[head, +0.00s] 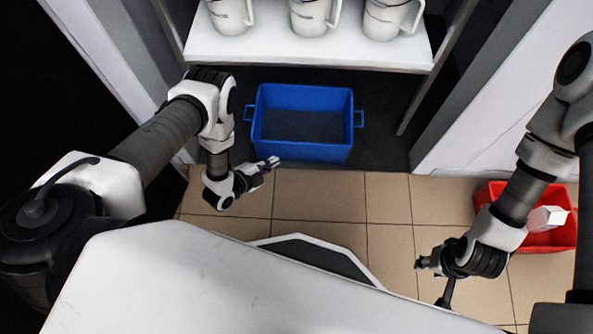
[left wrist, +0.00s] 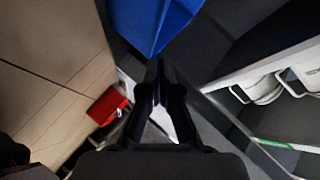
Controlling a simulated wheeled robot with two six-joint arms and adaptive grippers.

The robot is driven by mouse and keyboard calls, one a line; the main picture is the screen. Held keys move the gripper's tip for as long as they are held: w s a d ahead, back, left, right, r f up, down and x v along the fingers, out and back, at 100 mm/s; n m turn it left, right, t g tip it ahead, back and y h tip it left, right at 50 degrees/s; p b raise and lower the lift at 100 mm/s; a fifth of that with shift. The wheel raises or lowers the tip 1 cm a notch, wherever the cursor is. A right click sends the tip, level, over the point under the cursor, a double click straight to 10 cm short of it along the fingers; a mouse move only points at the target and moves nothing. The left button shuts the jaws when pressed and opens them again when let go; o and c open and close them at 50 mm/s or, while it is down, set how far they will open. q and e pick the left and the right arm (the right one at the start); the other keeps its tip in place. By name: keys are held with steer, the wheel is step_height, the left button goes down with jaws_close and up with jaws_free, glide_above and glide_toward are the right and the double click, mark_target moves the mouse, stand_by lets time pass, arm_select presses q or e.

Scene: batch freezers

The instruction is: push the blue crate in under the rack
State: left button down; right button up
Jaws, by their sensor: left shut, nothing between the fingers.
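The blue crate (head: 300,151) stands upright on the dark floor just in front of the rack's lower shelf edge (head: 300,61) in the head view. Its whole rim shows, and it looks empty, with a handle at each side. My left gripper (head: 272,162) is shut and empty at the crate's near wall, left of its middle. In the left wrist view the shut fingertips (left wrist: 158,62) are close to the blue crate (left wrist: 150,22); I cannot tell whether they touch. My right gripper (head: 422,265) hangs over the tiles at lower right; its fingers are unclear.
White jugs (head: 309,16) stand on the rack's shelf. A rack upright (head: 425,95) and a white panel (head: 490,115) bound the bay at right. A red crate (head: 491,196) with a white carton (head: 547,219) stands at right. Tiles (head: 340,195) before the blue crate are clear.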

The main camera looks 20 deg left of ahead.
arm_select(q)
step_height(320, 180, down, 12)
steer(key=s+m+t+h+b, duration=0.2)
steer(key=m+t+h+b, duration=0.15)
steer(key=m+b, duration=0.4)
steer(key=b, duration=0.5)
glide_toward(304, 149)
steer(key=w+d, duration=0.2)
steer(key=d, duration=0.2)
steer(key=w, duration=0.1)
steer(key=w+b, duration=0.1)
steer(key=w+a, duration=0.1)
steer(key=shift+f+h+b, duration=0.35)
steer(key=shift+b, duration=0.05)
steer(key=shift+w+r, duration=0.1)
steer(key=shift+r, duration=0.05)
arm_select(e)
step_height(304, 149, down, 18)
steer(key=shift+w+f, duration=0.25)
arm_select(q)
steer(key=shift+w, duration=0.1)
